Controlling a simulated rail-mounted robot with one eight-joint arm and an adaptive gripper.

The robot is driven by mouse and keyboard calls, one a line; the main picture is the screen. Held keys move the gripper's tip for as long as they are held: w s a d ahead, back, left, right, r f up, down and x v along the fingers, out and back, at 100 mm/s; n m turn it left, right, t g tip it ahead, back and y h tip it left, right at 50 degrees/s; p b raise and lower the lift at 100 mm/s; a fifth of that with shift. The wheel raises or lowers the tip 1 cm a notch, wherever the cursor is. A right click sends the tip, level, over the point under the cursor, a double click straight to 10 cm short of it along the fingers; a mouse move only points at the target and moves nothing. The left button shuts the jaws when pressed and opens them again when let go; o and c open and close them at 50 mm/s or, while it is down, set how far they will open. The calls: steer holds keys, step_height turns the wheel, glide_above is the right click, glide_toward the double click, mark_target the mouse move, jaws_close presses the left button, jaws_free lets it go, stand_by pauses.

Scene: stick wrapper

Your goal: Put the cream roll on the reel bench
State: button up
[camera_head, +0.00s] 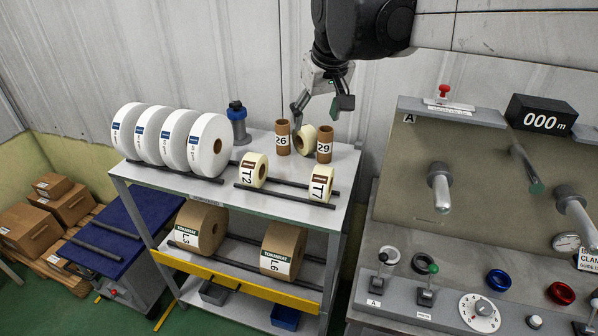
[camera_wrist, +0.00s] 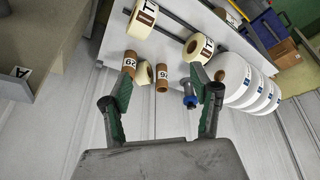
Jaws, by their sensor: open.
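Three cream rolls show on the rack's top shelf. An unlabelled-looking one (camera_head: 306,139) sits at the back between two brown cores; it also shows in the wrist view (camera_wrist: 145,74). Rolls marked T2 (camera_head: 253,170) and T7 (camera_head: 321,184) stand on dark rails nearer the front. My gripper (camera_head: 318,114) is open and empty, above the back roll and apart from it. In the wrist view, the back roll lies between and beyond my fingertips (camera_wrist: 162,72). I cannot tell for certain which surface is the reel bench; the grey rack top (camera_head: 290,218) carries these rolls.
Brown cores 26 (camera_head: 283,137) and 29 (camera_head: 324,144) stand close on either side of the back roll. The control machine (camera_head: 440,250) is at right, a blue-topped table (camera_head: 105,240) at left.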

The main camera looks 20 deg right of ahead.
steer(key=s+a+f+t, duration=0.1)
steer(key=s+f, duration=0.4)
steer(key=s, duration=0.5)
steer(key=shift+s+a+m, duration=0.3)
steer(key=shift+s, duration=0.1)
steer(key=shift+m+t, duration=0.3)
steer(key=shift+t, duration=0.4)
steer(key=s+f, duration=0.4)
steer(key=s, duration=0.1)
steer(key=s+f, duration=0.2)
steer(key=shift+s+a+f, duration=0.3)
steer(key=shift+s+a, duration=0.05)
steer(key=shift+a, duration=0.05)
steer(key=shift+c, duration=0.3)
steer(key=shift+s+f, duration=0.15)
steer(key=shift+c, duration=0.9)
